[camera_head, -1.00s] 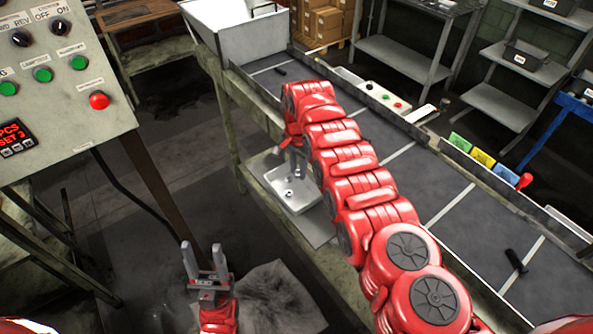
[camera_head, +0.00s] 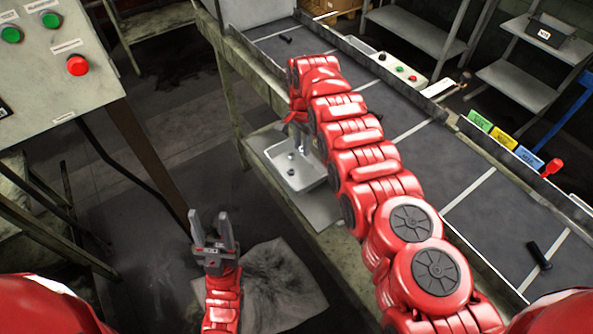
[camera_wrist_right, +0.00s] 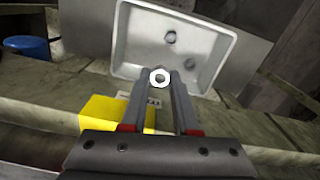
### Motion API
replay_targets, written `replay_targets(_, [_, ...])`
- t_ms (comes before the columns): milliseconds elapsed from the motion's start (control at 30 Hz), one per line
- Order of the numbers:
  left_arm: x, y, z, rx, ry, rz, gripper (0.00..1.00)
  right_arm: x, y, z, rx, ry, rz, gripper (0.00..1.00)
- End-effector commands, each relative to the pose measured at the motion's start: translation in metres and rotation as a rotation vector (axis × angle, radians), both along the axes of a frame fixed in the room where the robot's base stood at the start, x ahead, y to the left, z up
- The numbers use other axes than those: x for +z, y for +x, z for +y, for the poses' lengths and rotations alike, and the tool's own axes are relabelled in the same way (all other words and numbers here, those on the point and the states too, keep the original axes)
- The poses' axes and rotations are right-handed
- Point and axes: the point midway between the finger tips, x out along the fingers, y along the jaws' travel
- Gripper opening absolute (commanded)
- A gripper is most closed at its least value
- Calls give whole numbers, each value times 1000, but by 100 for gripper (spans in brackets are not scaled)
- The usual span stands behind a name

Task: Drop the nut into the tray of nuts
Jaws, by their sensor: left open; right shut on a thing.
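The nut (camera_wrist_right: 160,77) is a light metal hexagon with a hole, seen between the fingertips of my right gripper (camera_wrist_right: 162,85) in the right wrist view. That gripper is shut on it. The tray of nuts (camera_head: 309,181) is a pale, shallow box on the lower shelf of the bench; it also shows in the right wrist view (camera_wrist_right: 138,42) with a few nuts on its floor. In the head view, my right gripper (camera_head: 300,140) is above the tray, and the arm partly hides it. My left gripper (camera_head: 211,220) is open and empty, pointing up, away from the tray.
The conveyor bench (camera_head: 398,113) runs beside my right arm, with its frame above the tray. A yellow block (camera_wrist_right: 100,115) and a blue round object (camera_wrist_right: 27,47) show in the right wrist view. A control panel (camera_head: 40,70) stands at the left.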

Motion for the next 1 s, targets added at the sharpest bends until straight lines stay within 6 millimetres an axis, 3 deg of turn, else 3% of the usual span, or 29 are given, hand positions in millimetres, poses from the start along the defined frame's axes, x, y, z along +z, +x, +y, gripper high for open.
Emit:
replay_targets(167, [1, 0, 0, 0, 0, 0, 50, 1, 0, 0, 0, 0, -1, 0])
replay_targets(200, [1, 0, 0, 0, 0, 0, 50, 1, 0, 0, 0, 0, -1, 30])
replay_targets(400, [1, 0, 0, 0, 0, 0, 50, 1, 0, 0, 0, 0, -1, 64])
replay_targets(767, [2, 0, 0, 0, 0, 0, 50, 4, 1, 0, -1, 1, -2, 64])
replay_targets(1000, [15, 0, 0, 0, 0, 0, 50, 33, 1, -1, 0, 1, -4, 64])
